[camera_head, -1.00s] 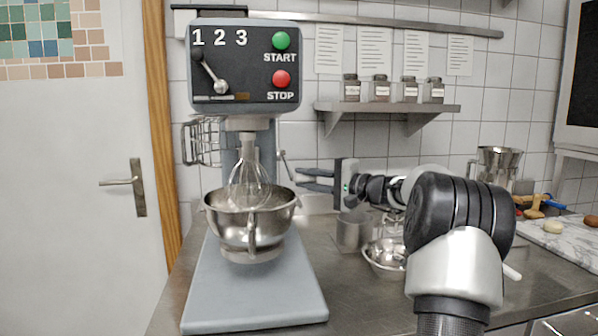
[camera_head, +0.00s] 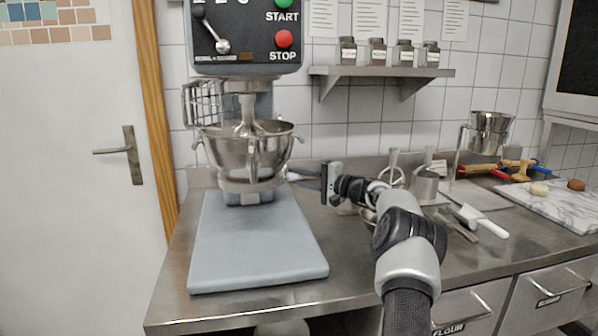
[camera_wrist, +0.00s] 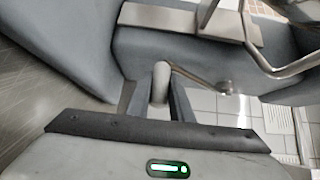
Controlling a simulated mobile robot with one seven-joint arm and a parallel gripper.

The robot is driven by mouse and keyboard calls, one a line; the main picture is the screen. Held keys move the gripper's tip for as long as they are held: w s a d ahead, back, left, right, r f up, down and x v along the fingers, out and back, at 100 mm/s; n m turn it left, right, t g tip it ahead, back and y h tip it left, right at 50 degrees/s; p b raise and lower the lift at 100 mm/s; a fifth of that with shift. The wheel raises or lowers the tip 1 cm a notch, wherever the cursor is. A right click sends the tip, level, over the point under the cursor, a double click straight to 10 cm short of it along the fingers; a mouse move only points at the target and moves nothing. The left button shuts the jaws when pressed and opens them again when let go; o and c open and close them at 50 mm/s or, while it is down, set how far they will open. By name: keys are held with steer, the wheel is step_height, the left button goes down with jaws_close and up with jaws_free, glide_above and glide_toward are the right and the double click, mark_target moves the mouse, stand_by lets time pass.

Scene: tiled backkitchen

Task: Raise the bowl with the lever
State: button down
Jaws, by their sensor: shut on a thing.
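The steel bowl (camera_head: 232,155) sits high on the stand mixer (camera_head: 258,240), with most of the whisk (camera_head: 247,112) hidden inside it. My gripper (camera_head: 291,175) is at the right side of the mixer, just below the bowl's level. In the wrist view, my gripper (camera_wrist: 156,95) is shut on the rounded handle of the lever (camera_wrist: 160,80). The lever's thin arm runs right from the handle to a round pivot on the mixer's grey body. In the head view the lever is too small and covered to make out.
The mixer's speed selector (camera_head: 213,32) and red stop button (camera_head: 284,39) are above the bowl. A wire guard (camera_head: 203,103) is at the left. Steel vessels, a scoop (camera_head: 482,222) and a marble board (camera_head: 560,200) lie on the counter (camera_head: 300,300) to the right.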

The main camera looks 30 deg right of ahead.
steer(key=shift+w+d+f, duration=0.2)
steer(key=shift+w+f, duration=0.2)
steer(key=shift+w, duration=0.15)
steer(key=c, duration=1.6)
jaws_free()
steer(key=shift+w, duration=0.1)
steer(key=shift+o, duration=0.2)
